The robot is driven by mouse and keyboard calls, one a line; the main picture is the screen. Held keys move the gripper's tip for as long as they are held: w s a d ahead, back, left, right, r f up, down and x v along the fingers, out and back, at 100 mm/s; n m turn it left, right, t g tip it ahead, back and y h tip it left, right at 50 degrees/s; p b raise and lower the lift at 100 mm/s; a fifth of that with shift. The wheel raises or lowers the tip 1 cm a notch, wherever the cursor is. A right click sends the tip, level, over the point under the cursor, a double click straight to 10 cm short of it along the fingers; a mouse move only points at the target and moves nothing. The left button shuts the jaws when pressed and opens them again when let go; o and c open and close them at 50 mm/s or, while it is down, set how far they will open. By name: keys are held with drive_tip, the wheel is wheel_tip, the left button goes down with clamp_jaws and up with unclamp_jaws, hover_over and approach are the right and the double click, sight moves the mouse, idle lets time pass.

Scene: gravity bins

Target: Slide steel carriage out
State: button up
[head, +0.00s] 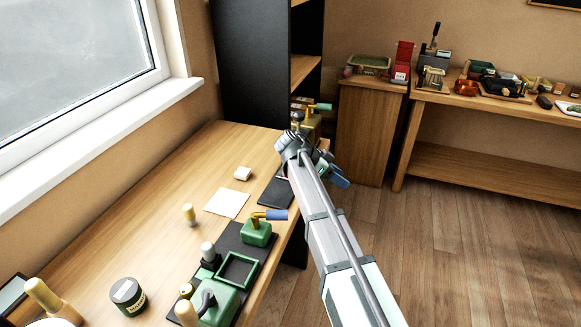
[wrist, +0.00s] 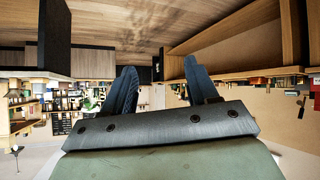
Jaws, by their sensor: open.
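I cannot pick out a steel carriage for certain in either view. In the head view, a brass-coloured device with a green handle (head: 309,120) stands at the far end of the wooden table, partly hidden behind my arm. A green-framed device (head: 238,270) and a green block with a yellow lever and blue handle (head: 257,232) stand on a dark mat nearer to me. My gripper (head: 338,177) is beyond the table's right edge, apart from these things. In the wrist view, my gripper (wrist: 163,85) has its two dark fingers spread with nothing between them.
The wooden table (head: 150,220) also holds a paper sheet (head: 227,203), a white block (head: 243,174) and a dark jar (head: 128,296). A black shelf unit (head: 250,70) stands behind it. A bench (head: 490,105) with several tools is at the back right. Open floor (head: 450,240) lies between.

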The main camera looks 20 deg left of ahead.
drive_tip(key=s+a+r+n+t+y, duration=0.1)
drive_tip(key=s+a+r, duration=0.15)
drive_tip(key=a, duration=0.55)
drive_tip(key=s+a+r+n+t+y, duration=0.1)
drive_tip(key=s+a+r, duration=0.1)
drive_tip(key=a+r, duration=0.35)
drive_tip(key=s+a+r+n+t+y, duration=0.1)
drive_tip(key=s+a, duration=0.1)
drive_tip(key=a, duration=0.7)
drive_tip(key=x, duration=1.3)
drive_tip(key=shift+w+f, duration=0.1)
drive_tip(key=shift+f, duration=0.25)
drive_tip(key=shift+c, duration=0.3)
clamp_jaws()
